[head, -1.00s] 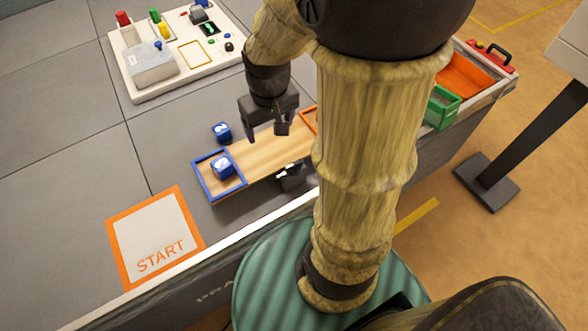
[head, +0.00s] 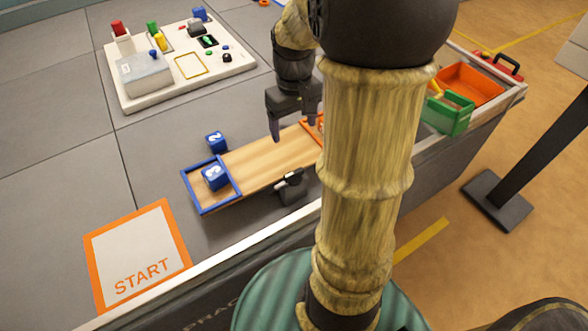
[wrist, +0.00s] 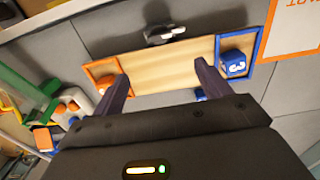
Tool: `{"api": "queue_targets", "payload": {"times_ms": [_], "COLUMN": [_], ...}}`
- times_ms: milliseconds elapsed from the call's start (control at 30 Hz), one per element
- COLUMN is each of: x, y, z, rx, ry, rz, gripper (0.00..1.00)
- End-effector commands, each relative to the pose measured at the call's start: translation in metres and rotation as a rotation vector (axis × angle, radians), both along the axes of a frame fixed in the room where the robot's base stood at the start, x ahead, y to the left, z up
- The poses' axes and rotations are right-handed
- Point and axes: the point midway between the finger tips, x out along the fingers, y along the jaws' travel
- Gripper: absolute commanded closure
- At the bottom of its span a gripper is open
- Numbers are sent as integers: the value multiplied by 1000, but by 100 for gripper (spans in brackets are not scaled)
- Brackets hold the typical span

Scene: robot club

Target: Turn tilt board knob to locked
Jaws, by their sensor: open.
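The tilt board (head: 262,160) is a wooden plank with a blue-framed end at left and an orange-framed end at right, partly hidden by my arm. Its black knob (head: 291,188) is on the near long side; it also shows in the wrist view (wrist: 165,36), with a pale mark beside it. A blue numbered cube (head: 214,176) sits inside the blue frame. My gripper (head: 293,128) is open and empty above the board's far side, apart from the knob. In the wrist view, its fingers (wrist: 161,70) point toward the board, with the knob beyond them.
A second blue cube (head: 216,141) lies behind the blue end. A white panel (head: 190,66) with colored parts stands at the back left. An orange START mat (head: 140,255) lies at the front left. A green crate (head: 448,115) and orange bin (head: 470,85) are at right.

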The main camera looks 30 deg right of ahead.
Motion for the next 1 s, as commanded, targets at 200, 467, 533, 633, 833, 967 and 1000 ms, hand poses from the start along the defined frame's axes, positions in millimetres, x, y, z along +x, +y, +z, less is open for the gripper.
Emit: {"api": "queue_targets", "payload": {"times_ms": [200,467,533,633,833,967,1000], "x": [-1,-1,-1,-1,-1,-1,-1], "y": [0,0,1,1,1,1,1], "z": [-29,-76,-88,-106,-141,-160,-164], "rx": [2,2,2,3,3,2,2], "ry": [4,6,5,5,5,3,3], "rz": [-1,0,0,-1,0,0,0], "gripper": [24,24,24,24,24,24,24]}}
